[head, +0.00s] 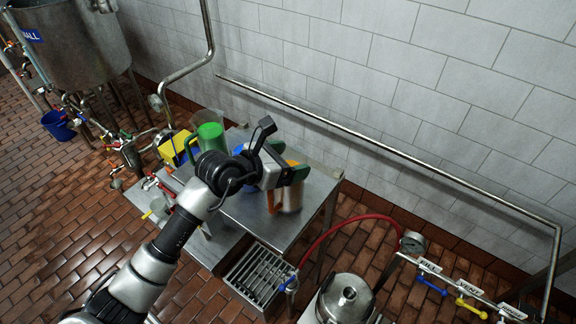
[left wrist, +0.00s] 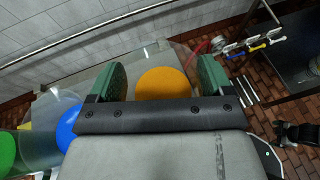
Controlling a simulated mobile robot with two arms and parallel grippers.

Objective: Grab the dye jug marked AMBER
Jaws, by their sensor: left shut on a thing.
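The jug with amber-orange contents (head: 291,198) stands on the steel table, near its right end. No AMBER marking is readable on it. My left gripper (head: 289,161) is at the top of this jug, with its wrist hiding part of it. In the left wrist view, the orange round of the jug (left wrist: 163,82) lies between the two green fingers of the left gripper (left wrist: 158,80), which is shut on the jug. A green jug (head: 209,131) and a blue jug (left wrist: 68,124) stand to its left; my arm partly hides the blue one.
The steel table (head: 240,208) has a drain grate (head: 258,275) at its front. A red hose (head: 335,230) and a gauge (head: 412,241) with labelled valves are at the right. A wall rail (head: 390,152) runs behind. A large steel vat (head: 75,45) stands far left.

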